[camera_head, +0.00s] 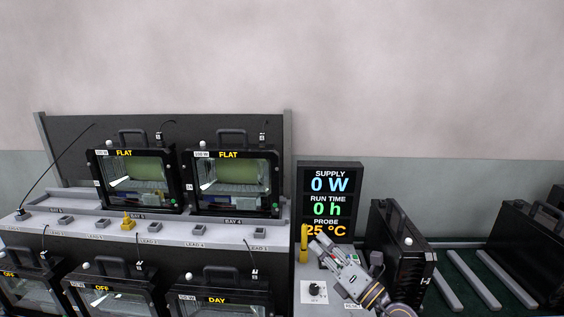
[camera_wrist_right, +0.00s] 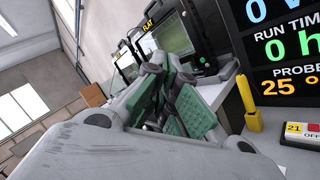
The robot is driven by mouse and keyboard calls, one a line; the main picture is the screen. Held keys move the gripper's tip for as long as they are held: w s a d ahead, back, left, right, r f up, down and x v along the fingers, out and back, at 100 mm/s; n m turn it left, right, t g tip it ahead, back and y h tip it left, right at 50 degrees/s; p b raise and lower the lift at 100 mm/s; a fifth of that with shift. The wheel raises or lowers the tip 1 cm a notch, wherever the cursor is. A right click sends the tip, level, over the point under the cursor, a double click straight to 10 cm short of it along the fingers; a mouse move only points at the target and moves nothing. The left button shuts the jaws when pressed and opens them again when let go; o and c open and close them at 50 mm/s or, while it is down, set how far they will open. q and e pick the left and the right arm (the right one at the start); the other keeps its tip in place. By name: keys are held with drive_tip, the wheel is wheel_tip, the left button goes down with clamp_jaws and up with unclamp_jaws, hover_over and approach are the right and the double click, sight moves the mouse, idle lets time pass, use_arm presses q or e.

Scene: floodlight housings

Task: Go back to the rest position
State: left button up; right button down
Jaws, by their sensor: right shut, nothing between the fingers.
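My right gripper (camera_head: 323,243) is raised over the right end of the bench, in front of the lower part of the display panel (camera_head: 330,190). It is shut and empty, and its green finger pads (camera_wrist_right: 180,105) meet in the right wrist view. A yellow upright piece (camera_head: 304,243) stands just left of the gripper. It also shows in the right wrist view (camera_wrist_right: 249,104), to the right of the fingers and apart from them. My left gripper is in neither view.
Two floodlights marked FLAT (camera_head: 137,180) (camera_head: 235,182) stand on the upper shelf, with several more below. A black housing (camera_head: 400,245) stands right of my right arm. A dial plate (camera_head: 314,291) lies below the gripper. The wall space above is free.

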drive_tip(key=d+f+m+t+h, duration=0.2)
drive_tip(key=d+m+t+h, duration=0.2)
drive_tip(key=d+m+h, duration=1.15)
drive_tip(key=s+d+f+m+g+h, duration=0.1)
drive_tip(key=s+f+m+g, duration=0.25)
drive_tip(key=f+m, duration=0.3)
drive_tip(key=s+d+f+m+g+h, duration=0.1)
drive_tip(key=s+f+m+g, duration=0.25)
drive_tip(key=f+m, duration=0.3)
drive_tip(key=s+a+f+m+g+y, duration=0.25)
drive_tip(key=s+f+g, duration=0.25)
drive_tip(key=s+f, duration=0.3)
drive_tip(key=s+a+f+m+g+y, duration=0.25)
drive_tip(key=s+f+g, duration=0.25)
drive_tip(key=s, duration=0.4)
wheel_tip(320, 180, down, 33)
drive_tip(key=s+n+g, duration=0.1)
drive_tip(key=s, duration=0.2)
drive_tip(key=s+d+f, duration=0.1)
drive_tip(key=s+f, duration=0.9)
drive_tip(key=s, duration=0.1)
drive_tip(key=s+d+f+g, duration=0.1)
drive_tip(key=s+d+f, duration=0.1)
drive_tip(key=s+f, duration=0.7)
drive_tip(key=shift+s+d+f+h, duration=0.3)
drive_tip(key=shift+s+f+h, duration=0.1)
drive_tip(key=shift+s, duration=0.45)
